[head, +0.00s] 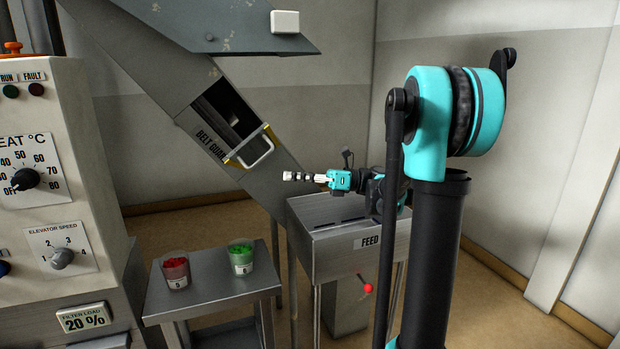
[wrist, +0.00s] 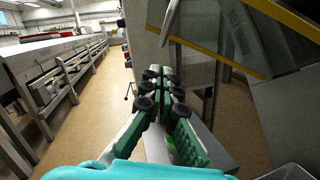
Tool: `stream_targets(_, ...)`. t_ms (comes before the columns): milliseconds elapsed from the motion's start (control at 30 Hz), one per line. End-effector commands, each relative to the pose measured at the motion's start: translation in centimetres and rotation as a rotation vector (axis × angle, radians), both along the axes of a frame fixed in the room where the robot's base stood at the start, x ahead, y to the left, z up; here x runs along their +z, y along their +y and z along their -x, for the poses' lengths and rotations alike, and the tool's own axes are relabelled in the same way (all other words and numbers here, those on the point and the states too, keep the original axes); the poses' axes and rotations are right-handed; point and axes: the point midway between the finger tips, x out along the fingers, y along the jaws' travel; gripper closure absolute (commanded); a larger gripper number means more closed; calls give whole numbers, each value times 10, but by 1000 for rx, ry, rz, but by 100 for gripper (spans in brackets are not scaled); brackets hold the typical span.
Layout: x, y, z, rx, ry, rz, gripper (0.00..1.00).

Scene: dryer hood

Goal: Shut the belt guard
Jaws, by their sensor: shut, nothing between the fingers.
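The belt guard (head: 211,146) is on the sloping grey elevator chute, with its lettered label beside a dark opening that is uncovered. Its yellow-edged lower end carries a pale loop handle (head: 261,153). My gripper (head: 288,176) is shut and empty, to the right of and slightly below the handle, apart from it in the picture. In the wrist view my gripper's fingers (wrist: 160,77) lie together at the centre. The lettered guard (wrist: 240,35) with its yellow edge shows at upper right, and part of a grey bar, probably the handle (wrist: 171,22), is above the fingers.
The feed hopper (head: 345,226) stands below my gripper. A steel side table (head: 215,294) holds a red-filled cup (head: 176,272) and a green-filled cup (head: 241,258). The control cabinet (head: 40,190) is at left. A hood (head: 210,25) overhangs the chute's upper part.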

Motion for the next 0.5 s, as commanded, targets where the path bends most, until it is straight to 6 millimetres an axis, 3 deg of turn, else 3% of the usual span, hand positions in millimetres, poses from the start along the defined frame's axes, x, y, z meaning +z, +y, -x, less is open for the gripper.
stream_targets(133,5,28,1,3,0,0,100)
stream_targets(300,23,41,-5,1,-1,1,100)
stream_targets(500,32,48,-7,0,-1,1,100)
